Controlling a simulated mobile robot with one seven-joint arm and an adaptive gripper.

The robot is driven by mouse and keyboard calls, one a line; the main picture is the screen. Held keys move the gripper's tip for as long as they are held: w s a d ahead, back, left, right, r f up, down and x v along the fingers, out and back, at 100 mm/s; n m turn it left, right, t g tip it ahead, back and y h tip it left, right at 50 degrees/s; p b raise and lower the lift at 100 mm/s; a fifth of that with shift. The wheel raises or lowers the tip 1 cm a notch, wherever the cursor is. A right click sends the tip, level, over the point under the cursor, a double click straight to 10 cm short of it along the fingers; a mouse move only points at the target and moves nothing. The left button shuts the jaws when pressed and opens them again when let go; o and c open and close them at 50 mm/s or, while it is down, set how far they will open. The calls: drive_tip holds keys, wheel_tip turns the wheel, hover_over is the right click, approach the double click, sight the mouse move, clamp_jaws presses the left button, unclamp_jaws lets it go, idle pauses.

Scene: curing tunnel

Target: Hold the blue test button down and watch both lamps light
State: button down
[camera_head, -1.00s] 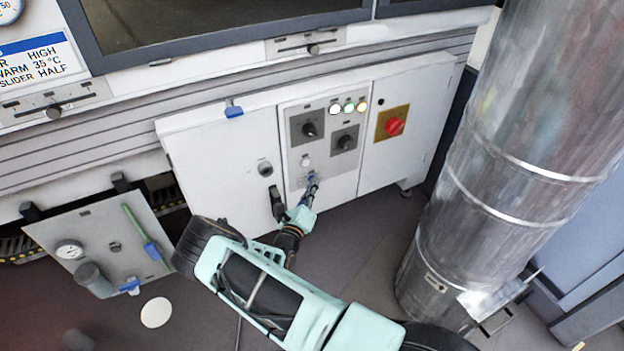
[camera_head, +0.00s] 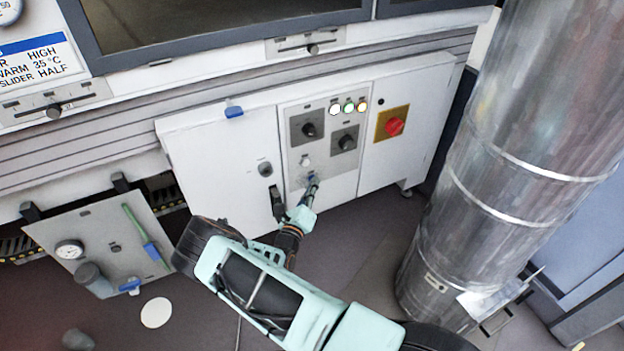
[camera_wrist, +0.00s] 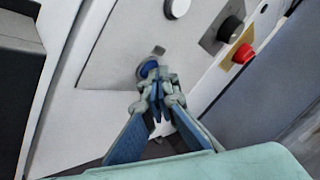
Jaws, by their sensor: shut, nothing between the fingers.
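The blue test button (camera_wrist: 148,68) is on the grey lower plate of the white control panel (camera_head: 292,120). My gripper (camera_wrist: 158,82) is shut and empty. Its fingertips are at the button and overlap its lower edge in the wrist view; I cannot tell how far the button is pressed. In the head view my gripper (camera_head: 312,186) reaches the panel and mostly hides the button. A row of small lamps is at the panel's top: a white one (camera_head: 336,109), a green-rimmed one (camera_head: 349,107) and a warm-coloured one (camera_head: 362,104).
Dark rotary knobs (camera_head: 309,130) (camera_head: 345,142) sit above the button. A red knob on a yellow plate (camera_head: 394,126) is to the right. A black door handle (camera_head: 277,202) is close left of my gripper. A large metal duct (camera_head: 500,170) stands at right.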

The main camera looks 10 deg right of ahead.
drive_tip(key=shift+s, duration=0.1)
idle(0.3)
drive_tip(key=shift+s+d+p, duration=0.25)
drive_tip(key=shift+s+p, duration=0.2)
drive_tip(key=shift+s, duration=0.25)
drive_tip(key=shift+s+d+p, duration=0.25)
drive_tip(key=shift+s+p, duration=0.15)
drive_tip(key=shift+s, duration=0.4)
drive_tip(key=shift+s+d+p, duration=0.3)
drive_tip(key=shift+s+p, duration=0.1)
drive_tip(key=shift+s, duration=0.4)
drive_tip(key=shift+s+d+p, duration=0.25)
drive_tip(key=shift+s+p, duration=0.15)
drive_tip(key=shift+s, duration=0.4)
